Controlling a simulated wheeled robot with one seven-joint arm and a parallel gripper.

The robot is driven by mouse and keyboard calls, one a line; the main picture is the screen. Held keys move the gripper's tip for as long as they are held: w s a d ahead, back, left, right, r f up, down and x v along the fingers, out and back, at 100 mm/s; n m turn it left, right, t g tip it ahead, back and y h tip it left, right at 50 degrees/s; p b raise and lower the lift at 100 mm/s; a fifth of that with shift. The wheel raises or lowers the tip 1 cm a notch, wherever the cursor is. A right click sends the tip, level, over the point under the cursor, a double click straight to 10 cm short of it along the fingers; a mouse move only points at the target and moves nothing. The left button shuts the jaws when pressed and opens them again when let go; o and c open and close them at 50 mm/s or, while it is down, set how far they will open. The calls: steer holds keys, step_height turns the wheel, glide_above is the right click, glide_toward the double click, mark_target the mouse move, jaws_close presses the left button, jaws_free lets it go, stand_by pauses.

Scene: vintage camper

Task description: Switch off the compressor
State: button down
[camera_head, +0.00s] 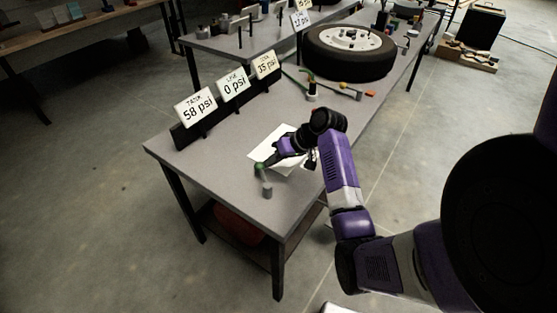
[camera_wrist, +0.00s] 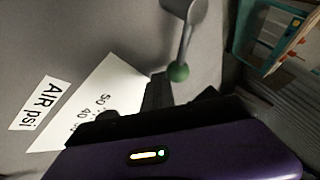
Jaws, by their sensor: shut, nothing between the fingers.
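A lever with a green ball knob (camera_head: 259,167) stands on a grey cylindrical post (camera_head: 267,190) near the front end of the workbench. In the wrist view the lever arm (camera_wrist: 187,42) runs from its pivot at the top down to the green knob (camera_wrist: 178,73). My gripper (camera_head: 268,163) is shut and empty, right by the knob. In the wrist view its dark fingertips (camera_wrist: 178,93) lie just below the knob; I cannot tell whether they touch it. A rounded red body (camera_head: 238,226), possibly the compressor's tank, is partly hidden under the bench.
The grey bench (camera_head: 200,155) carries signs reading TANK 58 psi (camera_head: 195,108), LINE 0 psi (camera_head: 233,84) and 35 psi (camera_head: 265,65). A white scale sheet (camera_head: 290,163) lies under my arm, marked "AIR psi" (camera_wrist: 40,103) in the wrist view. A wheel (camera_head: 349,52) lies farther back.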

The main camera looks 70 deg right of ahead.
steer(key=shift+w+a+r, duration=0.1)
steer(key=shift+w+a, duration=0.05)
steer(key=shift+w, duration=0.35)
steer(key=shift+w+r+n+y, duration=0.1)
steer(key=shift+w+n+y, duration=0.2)
steer(key=shift+n, duration=0.2)
steer(key=shift+w+a+n+y+p, duration=0.25)
steer(key=shift+w+n+y+p, duration=0.05)
steer(key=shift+w+p, duration=0.05)
steer(key=shift+w+a+p, duration=0.85)
steer(key=shift+w+a, duration=0.25)
steer(key=shift+w, duration=0.15)
steer(key=shift+f, duration=0.2)
